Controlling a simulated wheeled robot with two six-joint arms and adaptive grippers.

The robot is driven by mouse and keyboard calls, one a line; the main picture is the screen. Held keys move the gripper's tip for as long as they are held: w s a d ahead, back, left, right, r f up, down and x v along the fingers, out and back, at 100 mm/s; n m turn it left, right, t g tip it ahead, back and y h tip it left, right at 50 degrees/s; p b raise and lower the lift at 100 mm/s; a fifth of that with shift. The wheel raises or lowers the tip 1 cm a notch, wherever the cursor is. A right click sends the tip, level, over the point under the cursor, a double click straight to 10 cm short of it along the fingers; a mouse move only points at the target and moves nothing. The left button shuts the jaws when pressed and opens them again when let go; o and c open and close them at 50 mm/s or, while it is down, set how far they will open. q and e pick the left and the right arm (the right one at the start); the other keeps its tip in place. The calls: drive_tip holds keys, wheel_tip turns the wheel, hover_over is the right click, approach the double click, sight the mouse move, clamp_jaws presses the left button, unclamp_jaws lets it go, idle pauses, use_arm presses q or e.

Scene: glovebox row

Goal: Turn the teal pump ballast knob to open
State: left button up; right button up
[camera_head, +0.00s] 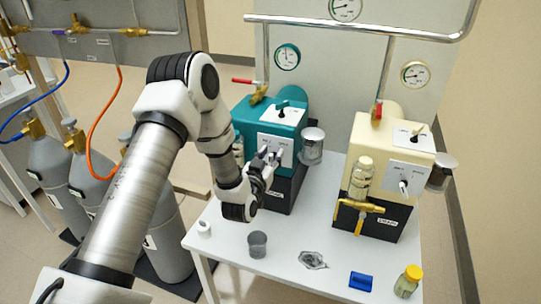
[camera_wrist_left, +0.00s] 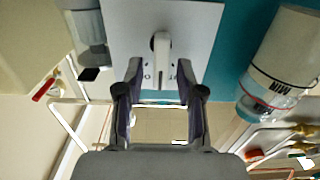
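The teal pump (camera_head: 258,122) stands upright on the white table. Its front has a white plate (camera_head: 286,147) with a small pale lever-shaped knob, partly hidden in the head view by my left gripper (camera_head: 267,166). In the left wrist view the knob (camera_wrist_left: 161,50) points straight down the picture on the white plate (camera_wrist_left: 190,20), with small marks below it on both sides. My left gripper (camera_wrist_left: 159,72) is open. Its fingertips stand on either side of the knob's lower end, with a gap visible on each side. Contact with the plate cannot be told. My right gripper is not in view.
A cream pump (camera_head: 400,165) stands to the right with a brass drain valve (camera_head: 358,206). The table front holds a grey cup (camera_head: 257,245), a crumpled clear item (camera_head: 313,260), a blue block (camera_head: 361,281) and a yellow-capped jar (camera_head: 408,282). Grey gas cylinders (camera_head: 95,180) stand left.

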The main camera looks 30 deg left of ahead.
use_arm(q)
clamp_jaws()
drive_tip(key=shift+m, duration=0.3)
drive_tip(key=m, duration=0.1)
drive_tip(key=m+p, duration=0.1)
drive_tip(key=m, duration=0.1)
drive_tip(key=shift+w+d, duration=0.1)
drive_tip(key=shift+d, duration=0.25)
drive_tip(key=shift+d+f+m+p, duration=0.1)
drive_tip(key=shift+m+p, duration=0.25)
drive_tip(key=shift+m, duration=0.25)
drive_tip(key=shift+d+f+m+p, duration=0.1)
drive_tip(key=shift+m+p, duration=0.2)
drive_tip(key=shift+m, duration=0.3)
unclamp_jaws()
